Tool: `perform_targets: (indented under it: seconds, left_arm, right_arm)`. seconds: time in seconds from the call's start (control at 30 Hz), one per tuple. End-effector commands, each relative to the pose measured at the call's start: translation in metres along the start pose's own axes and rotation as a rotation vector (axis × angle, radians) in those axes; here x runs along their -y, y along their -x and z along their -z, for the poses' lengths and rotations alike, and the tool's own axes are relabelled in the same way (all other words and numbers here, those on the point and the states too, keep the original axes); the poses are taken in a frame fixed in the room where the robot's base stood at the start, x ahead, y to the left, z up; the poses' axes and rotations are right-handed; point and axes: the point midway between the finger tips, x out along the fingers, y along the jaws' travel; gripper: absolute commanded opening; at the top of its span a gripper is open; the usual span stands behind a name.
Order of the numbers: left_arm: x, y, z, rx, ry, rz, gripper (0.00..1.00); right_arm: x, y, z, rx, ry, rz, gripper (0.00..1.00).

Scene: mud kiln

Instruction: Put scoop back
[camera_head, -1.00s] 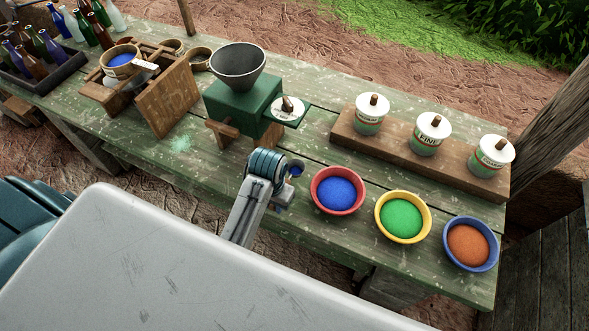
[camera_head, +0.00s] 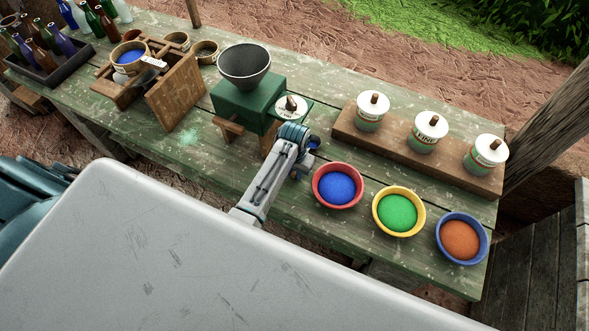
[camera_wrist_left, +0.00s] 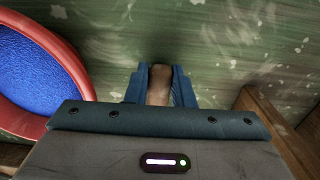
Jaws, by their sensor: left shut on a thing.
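My left gripper (camera_head: 306,152) is over the table between the green grinder and the red-rimmed bowl. In the left wrist view it is shut on a brown wooden handle (camera_wrist_left: 159,86), which I take to be the scoop's handle. The rest of the scoop is hidden there. In the head view a small dark blue round part shows at the gripper's end; I cannot tell whether it is scoop or finger. The red bowl (camera_head: 338,186) of blue powder is right of the gripper and also shows in the left wrist view (camera_wrist_left: 78,62). My right gripper is out of view.
The green grinder (camera_head: 243,104) stands just behind the gripper. A yellow bowl (camera_head: 398,212) and a blue bowl (camera_head: 461,239) hold green and orange powder. Several lidded jars stand on a wooden board (camera_head: 400,150). A wooden stand (camera_head: 172,95) and a bottle tray (camera_head: 50,77) are left.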

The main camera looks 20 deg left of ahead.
Motion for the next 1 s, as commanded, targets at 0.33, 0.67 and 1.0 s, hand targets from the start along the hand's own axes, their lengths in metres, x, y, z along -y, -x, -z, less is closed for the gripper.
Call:
perform_targets:
  seconds: [0.33,0.67,1.0]
  left_arm:
    - [0.0,-0.002,0.0,0.0,0.0,0.0,0.31]
    - [0.0,-0.002,0.0,0.0,0.0,0.0,0.43]
    - [0.0,0.037,0.001,-0.007,0.0,0.001,0.43]
  right_arm:
    - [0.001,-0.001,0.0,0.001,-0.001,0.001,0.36]
    - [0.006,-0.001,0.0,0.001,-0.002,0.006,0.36]
    - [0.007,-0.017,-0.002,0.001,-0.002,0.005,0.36]
